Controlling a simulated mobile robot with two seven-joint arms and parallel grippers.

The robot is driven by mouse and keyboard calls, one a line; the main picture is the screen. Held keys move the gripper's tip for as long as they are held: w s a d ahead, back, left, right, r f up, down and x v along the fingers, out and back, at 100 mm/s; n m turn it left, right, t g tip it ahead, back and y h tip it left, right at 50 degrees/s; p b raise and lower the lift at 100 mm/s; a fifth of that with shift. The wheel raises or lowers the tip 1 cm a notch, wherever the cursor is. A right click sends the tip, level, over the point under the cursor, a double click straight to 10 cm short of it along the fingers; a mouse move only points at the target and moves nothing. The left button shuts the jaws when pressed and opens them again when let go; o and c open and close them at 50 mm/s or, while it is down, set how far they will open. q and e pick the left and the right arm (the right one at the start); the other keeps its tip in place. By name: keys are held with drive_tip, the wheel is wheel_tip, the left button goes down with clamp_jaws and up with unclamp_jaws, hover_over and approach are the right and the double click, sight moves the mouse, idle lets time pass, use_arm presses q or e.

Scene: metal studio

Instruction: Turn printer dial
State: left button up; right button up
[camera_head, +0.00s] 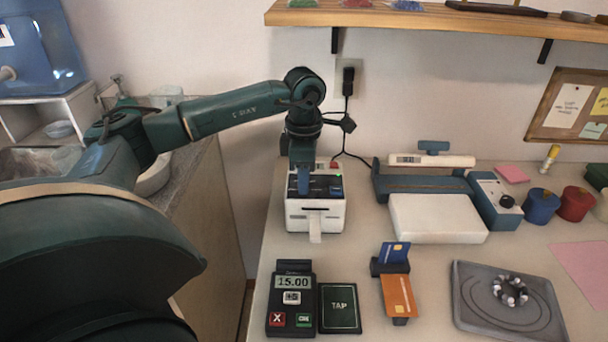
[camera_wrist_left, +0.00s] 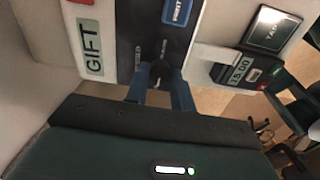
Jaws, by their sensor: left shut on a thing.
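The label printer (camera_head: 318,216) is a white box with a dark top panel, standing near the left end of the counter. A paper strip (camera_head: 315,229) hangs from its front slot. My left gripper (camera_head: 304,188) points down onto the dark panel. In the left wrist view my left gripper (camera_wrist_left: 160,82) has its blue fingers close together on the dial, which is mostly hidden between them. A blue PRINT button (camera_wrist_left: 177,11) is beside the fingers. My right gripper is not seen.
In front of the printer stand a card terminal (camera_head: 291,297) reading 15.00 and a TAP pad (camera_head: 339,308). Cards in a holder (camera_head: 398,296), a scale-like white block (camera_head: 437,218) and a grey tray (camera_head: 480,318) are to the right. A shelf (camera_head: 430,17) is above.

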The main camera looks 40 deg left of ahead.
use_arm(q)
drive_tip(key=shift+n, duration=0.4)
drive_tip(key=o, duration=1)
wheel_tip(320, 180, up, 13)
drive_tip(key=p, duration=0.1)
drive_tip(key=shift+r, duration=0.15)
idle(0.5)
